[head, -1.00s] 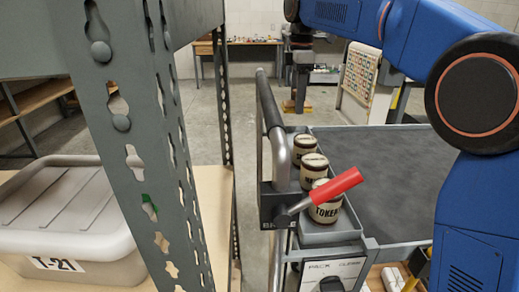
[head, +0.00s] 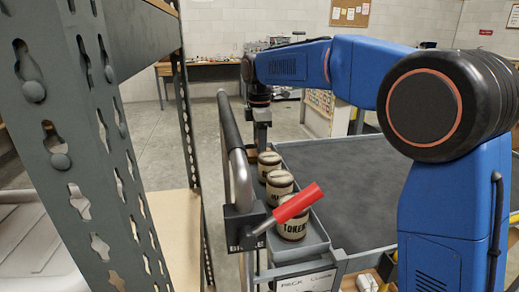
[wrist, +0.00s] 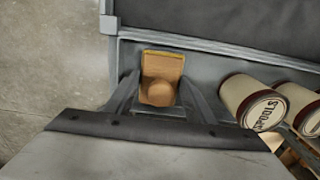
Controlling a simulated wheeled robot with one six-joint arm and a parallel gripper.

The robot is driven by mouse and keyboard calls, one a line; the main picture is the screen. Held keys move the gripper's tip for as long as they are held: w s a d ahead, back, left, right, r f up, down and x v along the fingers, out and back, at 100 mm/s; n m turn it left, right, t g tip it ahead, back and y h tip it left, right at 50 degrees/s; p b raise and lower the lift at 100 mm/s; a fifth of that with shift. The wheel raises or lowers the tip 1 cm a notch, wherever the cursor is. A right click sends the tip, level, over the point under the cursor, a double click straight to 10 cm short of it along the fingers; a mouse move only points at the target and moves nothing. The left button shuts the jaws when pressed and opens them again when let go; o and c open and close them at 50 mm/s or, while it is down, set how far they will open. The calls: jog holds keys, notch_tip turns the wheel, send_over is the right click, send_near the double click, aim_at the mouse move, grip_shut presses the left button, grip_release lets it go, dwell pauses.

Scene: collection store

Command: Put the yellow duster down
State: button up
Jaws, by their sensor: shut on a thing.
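The yellow duster shows in the wrist view as a wooden-brown block (wrist: 163,66) with a round knob and a thin yellow edge. My gripper (wrist: 158,98) is shut on it. In the head view my gripper (head: 262,136) points down behind the row of tins, at the far end of the trolley's narrow grey tray (head: 312,246). Only a small brown part of the duster (head: 252,154) shows there. The duster is over the tray's far end, beside the tins. I cannot tell whether it touches the tray floor.
Several cream tins with dark lids, such as the nearest tin (head: 293,228), stand in the tray. The trolley's dark top (head: 365,190) is clear. A red-handled brake lever (head: 298,203) and the trolley's handle rail (head: 240,180) are close. A grey shelf post (head: 85,150) stands left.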

jog(key=shift+f, duration=0.1)
jog(key=o, duration=1.2)
notch_tip(320, 180, up, 12)
jog(key=shift+f, duration=0.1)
jog(key=shift+r, duration=0.3)
